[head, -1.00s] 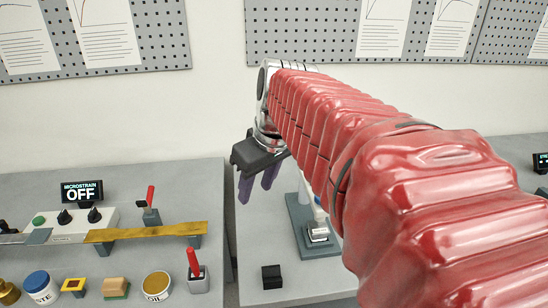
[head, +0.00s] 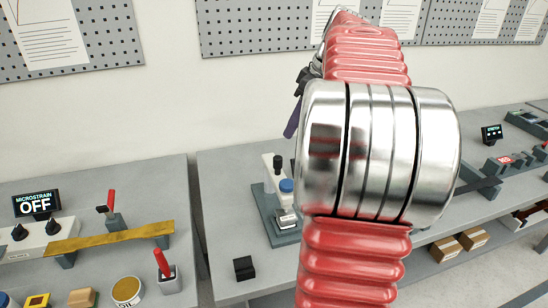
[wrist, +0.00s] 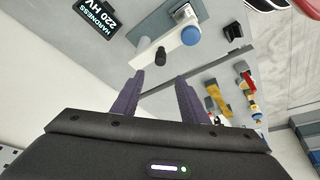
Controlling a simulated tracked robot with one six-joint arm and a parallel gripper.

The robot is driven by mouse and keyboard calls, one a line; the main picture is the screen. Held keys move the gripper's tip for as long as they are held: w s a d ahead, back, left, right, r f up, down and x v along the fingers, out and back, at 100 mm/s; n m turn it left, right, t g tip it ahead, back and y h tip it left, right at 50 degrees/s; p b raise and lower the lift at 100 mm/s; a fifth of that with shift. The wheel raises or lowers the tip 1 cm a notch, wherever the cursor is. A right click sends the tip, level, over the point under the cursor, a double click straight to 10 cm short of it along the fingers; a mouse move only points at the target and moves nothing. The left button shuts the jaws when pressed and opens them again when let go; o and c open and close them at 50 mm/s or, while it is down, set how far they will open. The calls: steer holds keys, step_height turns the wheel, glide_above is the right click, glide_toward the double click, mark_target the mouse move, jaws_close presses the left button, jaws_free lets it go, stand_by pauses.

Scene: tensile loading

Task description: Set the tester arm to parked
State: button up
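The tester (head: 270,187) stands on the right bench in the head view, with a white body on a grey base. It has a black knob (head: 277,160) and a blue cap (head: 286,186); my arm covers the space just right of it. In the wrist view the white tester arm (wrist: 165,40) lies ahead of my fingers, with the black knob (wrist: 160,57) beyond the gap between them. The blue cap is also there (wrist: 190,36). My gripper (wrist: 160,75) is open and empty, apart from the tester. In the head view it is mostly hidden behind my arm.
A hardness display (wrist: 97,14) reads 220 HV. A black block (head: 244,268) sits at the right bench's front. The left bench holds a gold strip (head: 110,238), red levers and a Microstrain display (head: 36,204) reading OFF. A gap separates the benches.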

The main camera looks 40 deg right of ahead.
mark_target(278, 157)
steer(key=x, duration=1.4)
steer(key=shift+w+r, duration=0.1)
steer(key=shift+c, duration=0.4)
jaws_close()
